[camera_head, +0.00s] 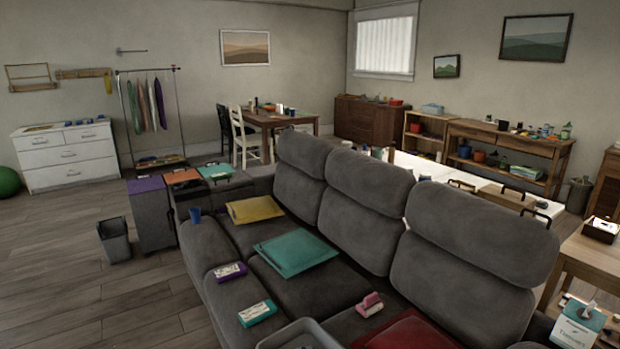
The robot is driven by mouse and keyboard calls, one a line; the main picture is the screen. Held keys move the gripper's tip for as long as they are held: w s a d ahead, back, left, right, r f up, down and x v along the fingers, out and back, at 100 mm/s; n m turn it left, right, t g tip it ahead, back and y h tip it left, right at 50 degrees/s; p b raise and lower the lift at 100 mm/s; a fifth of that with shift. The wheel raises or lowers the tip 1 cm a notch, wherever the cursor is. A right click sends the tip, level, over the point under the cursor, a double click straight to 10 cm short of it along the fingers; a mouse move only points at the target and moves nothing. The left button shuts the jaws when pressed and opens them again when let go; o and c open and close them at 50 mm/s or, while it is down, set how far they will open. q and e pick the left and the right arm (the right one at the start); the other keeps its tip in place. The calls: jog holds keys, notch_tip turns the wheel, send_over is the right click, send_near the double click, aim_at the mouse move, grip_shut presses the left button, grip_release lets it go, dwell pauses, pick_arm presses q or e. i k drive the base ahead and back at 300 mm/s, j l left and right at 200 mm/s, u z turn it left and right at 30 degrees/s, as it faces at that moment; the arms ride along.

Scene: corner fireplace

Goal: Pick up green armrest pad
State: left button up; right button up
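A grey sofa (305,180) fills the middle and right foreground. A flat teal-green pad (295,254) lies on its middle seat. A smaller green flat piece (215,171) with a dark handle lies beyond the sofa's far end, beside an orange one (182,176) and a purple one (146,185). A small teal-and-white pack (257,313) lies on the near front part of the sofa. I cannot tell for certain which green piece is the armrest pad. Neither of my grippers shows in this view.
A yellow pad (254,209), a red pad (405,332), a pink block (369,304) and a purple pack (229,271) lie on the sofa. A grey tray (299,335) is at the bottom edge. A bin (114,240) stands left; the wooden floor (60,260) there is mostly clear.

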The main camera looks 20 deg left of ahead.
aim_at(213, 177)
jog(key=i+j+z, duration=0.2)
jog(key=j, duration=1.25)
jog(key=j+z, duration=0.15)
jog(key=j, duration=1.3)
jog(key=i+j+z, duration=0.3)
jog(key=j+z, duration=0.15)
jog(key=j, duration=2.05)
jog(key=k+j+z, duration=0.1)
jog(key=j+z, duration=0.4)
jog(key=j, duration=2)
